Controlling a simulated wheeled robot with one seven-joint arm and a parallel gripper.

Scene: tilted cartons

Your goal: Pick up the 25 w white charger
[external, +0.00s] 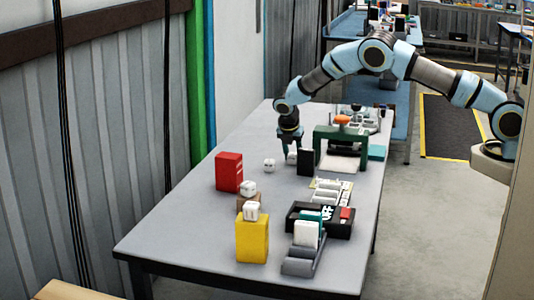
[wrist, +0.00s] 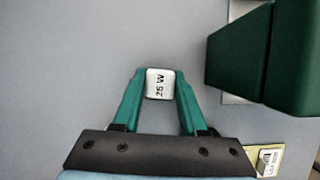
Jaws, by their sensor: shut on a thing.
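The 25 W white charger (wrist: 159,83) is a small white block with "25 W" in dark letters on its face, seen between my fingertips in the wrist view. My gripper (wrist: 160,94) has green fingers, and they are shut on the charger's two sides. In the external view my gripper (external: 291,150) points down at the far part of the grey table. The charger (external: 292,158) shows there only as a small white patch below the fingers. I cannot tell whether it touches the table.
Another white charger (external: 269,165) lies to the left. A red box (external: 229,172) and a yellow box (external: 252,238) stand nearer. The table's left side is mostly clear.

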